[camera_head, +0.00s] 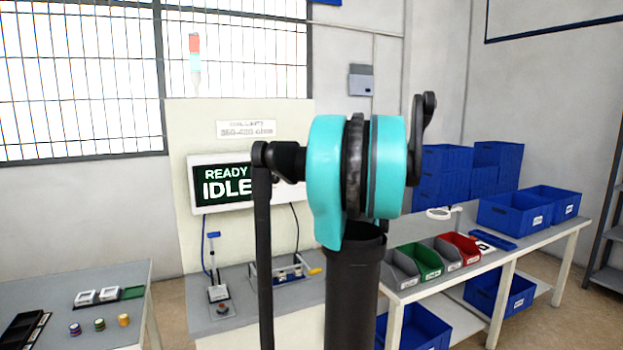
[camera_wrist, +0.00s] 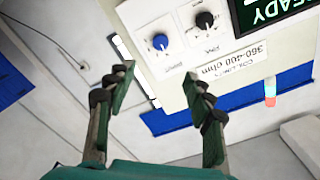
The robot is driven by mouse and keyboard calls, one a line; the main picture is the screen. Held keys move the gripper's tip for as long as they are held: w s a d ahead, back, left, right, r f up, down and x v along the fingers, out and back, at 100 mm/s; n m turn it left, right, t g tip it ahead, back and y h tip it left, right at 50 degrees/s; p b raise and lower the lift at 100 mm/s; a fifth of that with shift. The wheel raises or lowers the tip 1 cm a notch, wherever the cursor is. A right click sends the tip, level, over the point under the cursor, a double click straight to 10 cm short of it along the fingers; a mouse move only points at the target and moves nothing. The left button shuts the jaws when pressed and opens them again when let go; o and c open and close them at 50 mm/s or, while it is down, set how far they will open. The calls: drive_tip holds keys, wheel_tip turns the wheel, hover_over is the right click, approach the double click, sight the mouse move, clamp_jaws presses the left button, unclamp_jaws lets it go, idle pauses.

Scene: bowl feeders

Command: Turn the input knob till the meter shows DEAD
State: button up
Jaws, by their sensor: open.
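The meter (camera_head: 200,203) on the pale panel reads READY and IDLE in the head view. A corner of its screen, with READY, shows upside down at the top right of the wrist view (camera_wrist: 270,14). In the wrist view a blue knob (camera_wrist: 160,41) and a black knob (camera_wrist: 205,20) sit on white plates on the panel; their labels are too small to read, so I cannot tell which is the input knob. My gripper (camera_wrist: 157,76) is open and empty, its fingers apart below the knobs in the picture, not touching either. My arm hides the knobs in the head view.
A coil limit sign (camera_head: 246,130) reads 360-400 ohm. A signal tower (camera_head: 195,60) stands above the panel. On the bench below are a probe stand (camera_head: 217,292) and a fixture with a yellow handle (camera_head: 314,271). Colored bins (camera_head: 428,262) fill the right bench.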

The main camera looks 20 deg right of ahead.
drive_tip(key=w, duration=1.7)
drive_tip(key=shift+a, duration=0.35)
drive_tip(key=shift+w, duration=0.1)
drive_tip(key=c, duration=1.2)
